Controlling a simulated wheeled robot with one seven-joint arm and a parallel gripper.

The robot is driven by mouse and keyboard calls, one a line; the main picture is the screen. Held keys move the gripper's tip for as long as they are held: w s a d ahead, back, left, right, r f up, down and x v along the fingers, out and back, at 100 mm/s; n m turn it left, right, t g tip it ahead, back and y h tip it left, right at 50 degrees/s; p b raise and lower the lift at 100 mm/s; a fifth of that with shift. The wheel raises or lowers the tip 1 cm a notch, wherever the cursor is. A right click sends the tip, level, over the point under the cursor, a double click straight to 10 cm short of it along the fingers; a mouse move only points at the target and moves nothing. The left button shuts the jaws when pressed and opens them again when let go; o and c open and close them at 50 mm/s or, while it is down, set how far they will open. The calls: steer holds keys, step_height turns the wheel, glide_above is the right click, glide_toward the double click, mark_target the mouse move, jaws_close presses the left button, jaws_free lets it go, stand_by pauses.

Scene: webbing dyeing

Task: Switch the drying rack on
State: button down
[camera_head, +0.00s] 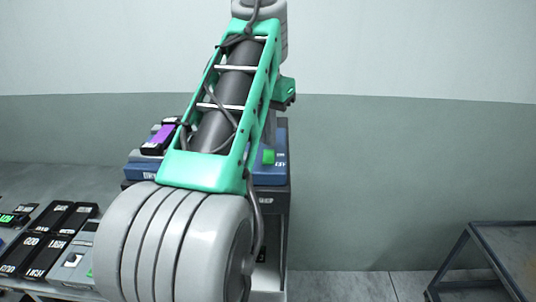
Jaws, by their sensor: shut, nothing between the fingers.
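My arm crosses the middle of the view and hides much of what stands behind it. My gripper does not show. Behind the arm stands a blue unit (270,174) with a dark base; a small green part (268,157) shows on it beside the arm. White lettering on the blue unit is too small to read. I cannot tell for certain which thing is the drying rack or whether it is on.
At the left, a grey bench (50,184) carries black labelled boxes (45,240) and a grey switch box (75,262). A purple-faced device (160,139) sits left of the arm. A dark metal-framed table (463,243) stands at the right, with open floor between.

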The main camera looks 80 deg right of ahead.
mark_target(268, 151)
steer(key=shift+f+b, duration=1.05)
stand_by(0.9)
steer(key=shift+r, duration=0.1)
step_height(268, 151, up, 7)
steer(key=p, duration=0.5)
steer(key=shift+p, duration=0.3)
